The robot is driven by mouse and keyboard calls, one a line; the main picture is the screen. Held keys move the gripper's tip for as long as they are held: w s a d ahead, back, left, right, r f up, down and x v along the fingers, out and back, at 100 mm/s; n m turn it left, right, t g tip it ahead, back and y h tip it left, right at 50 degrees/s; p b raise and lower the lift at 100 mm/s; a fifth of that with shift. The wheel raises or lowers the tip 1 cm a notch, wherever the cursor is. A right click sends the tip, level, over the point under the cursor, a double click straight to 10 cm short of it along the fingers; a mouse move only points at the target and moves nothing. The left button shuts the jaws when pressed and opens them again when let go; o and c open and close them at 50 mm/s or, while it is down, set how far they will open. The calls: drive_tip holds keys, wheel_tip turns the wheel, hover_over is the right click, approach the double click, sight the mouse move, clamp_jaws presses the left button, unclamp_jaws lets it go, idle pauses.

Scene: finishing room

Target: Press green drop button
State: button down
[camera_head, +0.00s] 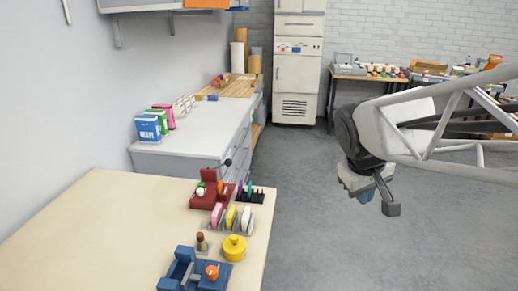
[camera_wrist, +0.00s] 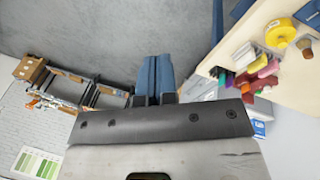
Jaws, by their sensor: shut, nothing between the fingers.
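A red device (camera_head: 209,192) stands near the far right edge of the cream table, with a dark lever rising from its right side. A small green part (camera_head: 220,187) and a white round part (camera_head: 200,192) show on it; I cannot tell for sure which is the green button. In the wrist view the red device (camera_wrist: 262,84) is at the right, partly crowded by other items. My gripper (camera_head: 366,196) hangs over the grey floor, right of the table and well apart from the device. In the wrist view its blue fingers (camera_wrist: 153,78) are together and empty.
Pink and yellow blocks (camera_head: 231,218) in a holder, a yellow round container (camera_head: 234,248) and a blue device with an orange knob (camera_head: 190,272) stand nearer on the table (camera_head: 90,235). A dark rack of pens (camera_head: 250,195) is beside the red device. The table's left part is clear.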

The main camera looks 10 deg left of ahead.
drive_tip(key=w+a+n+h, duration=0.1)
drive_tip(key=w+a+n, duration=0.3)
drive_tip(key=w+a, duration=0.6)
drive_tip(key=n+t, duration=0.6)
drive_tip(key=n, duration=0.7)
hover_over(201, 185)
wheel_tip(201, 185, down, 15)
drive_tip(key=shift+h, duration=0.4)
drive_tip(key=shift+w+f, duration=0.1)
drive_tip(key=shift+f, duration=0.1)
drive_tip(key=shift+f, duration=4.3)
